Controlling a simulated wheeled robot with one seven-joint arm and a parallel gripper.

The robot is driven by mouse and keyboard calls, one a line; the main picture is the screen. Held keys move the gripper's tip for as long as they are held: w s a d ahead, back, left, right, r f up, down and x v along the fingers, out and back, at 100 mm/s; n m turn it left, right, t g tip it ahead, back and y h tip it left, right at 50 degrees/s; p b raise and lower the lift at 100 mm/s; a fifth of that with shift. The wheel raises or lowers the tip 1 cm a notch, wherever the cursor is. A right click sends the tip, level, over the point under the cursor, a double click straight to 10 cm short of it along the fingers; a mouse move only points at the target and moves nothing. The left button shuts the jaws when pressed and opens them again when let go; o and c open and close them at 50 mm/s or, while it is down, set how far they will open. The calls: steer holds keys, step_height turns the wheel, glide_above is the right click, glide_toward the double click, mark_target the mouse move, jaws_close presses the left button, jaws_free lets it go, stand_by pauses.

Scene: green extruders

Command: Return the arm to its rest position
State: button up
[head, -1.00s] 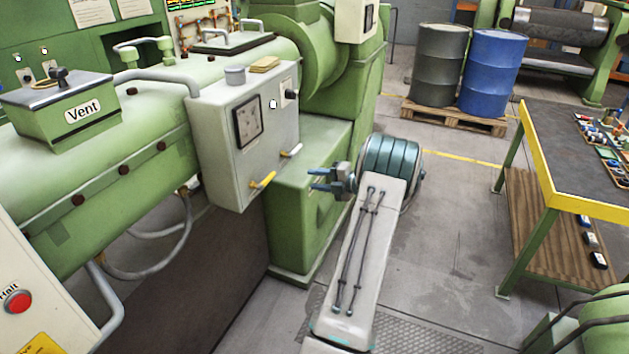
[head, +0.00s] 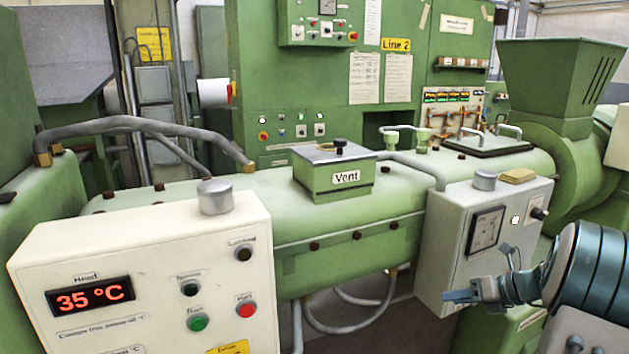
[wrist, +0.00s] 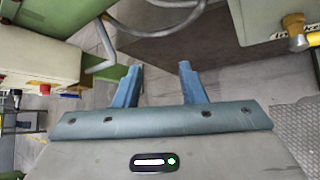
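My gripper shows in the wrist view (wrist: 160,68) with its two blue fingers apart and nothing between them. It also shows in the head view (head: 452,297) at the lower right, its fingers pointing left, in front of the lower part of the grey gauge box (head: 455,215) in the picture. I cannot tell the distance between them. My arm enters from the right edge, with a teal ringed joint behind the gripper. The rest of the arm is mostly out of the head view.
The green extruder barrel (head: 300,230) runs across the head view with the Vent box (head: 335,172) on top. A white control box (head: 150,270) reading 35 °C stands at front left. A hopper (head: 560,80) rises at right. Grey floor shows below the fingers in the wrist view.

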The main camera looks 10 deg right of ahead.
steer(key=s+a+r+n+g+h, duration=0.25)
steer(key=s+a+n, duration=0.25)
steer(key=a+n, duration=0.45)
steer(key=s+a+r+n+g+h, duration=0.1)
steer(key=s+a+r+n+g, duration=0.15)
steer(key=s+a+n, duration=0.45)
steer(key=s+a+n+h, duration=0.2)
steer(key=s+a+n, duration=0.2)
steer(key=n, duration=0.5)
steer(key=s+a+n+t+h, duration=0.1)
steer(key=s+a+n+h, duration=0.1)
steer(key=s+a+n, duration=0.2)
steer(key=s+n, duration=0.3)
steer(key=n, duration=0.2)
steer(key=shift+s+a, duration=0.15)
steer(key=shift+a, duration=0.05)
steer(key=shift+d+r, duration=0.1)
